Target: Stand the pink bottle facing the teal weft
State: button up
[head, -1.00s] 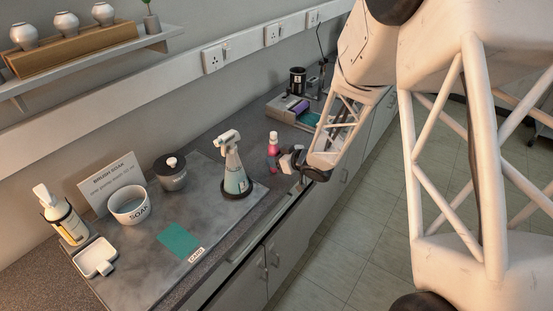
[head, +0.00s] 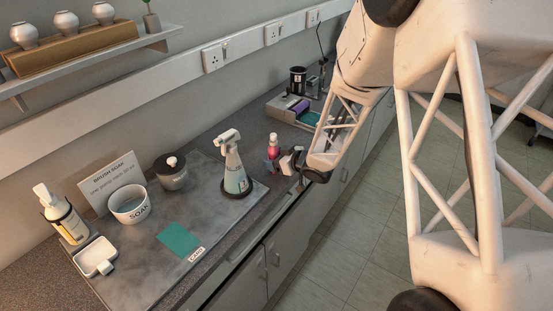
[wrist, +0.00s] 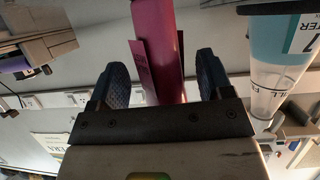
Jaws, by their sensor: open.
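The pink bottle (head: 273,143) stands upright on the counter, to the right of the grey mat. My gripper (head: 279,162) is low beside it, its fingers open. In the wrist view, the pink bottle (wrist: 157,40) is between the two open fingers (wrist: 160,78), with gaps on both sides. A flat side piece of the same pink sticks out at its left. A teal strip (head: 309,118) lies in the grey tray farther back, beside a purple piece. A flat teal rectangle (head: 180,239) lies on the mat by a small label reading "CARD". I cannot tell which is the weft.
A conical spray bottle (head: 233,175) stands close left of the pink bottle. A lidded grey jar (head: 172,172), a "SOAK" bowl (head: 128,206), a pump bottle (head: 64,215) and a white dish (head: 95,257) stand further left. The counter's front edge is near my gripper.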

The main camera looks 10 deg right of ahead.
jog(key=shift+r, duration=0.1)
jog(key=shift+v, duration=0.8)
jog(key=v, duration=1)
jog(key=shift+d+r, duration=0.15)
jog(key=shift+s, duration=0.1)
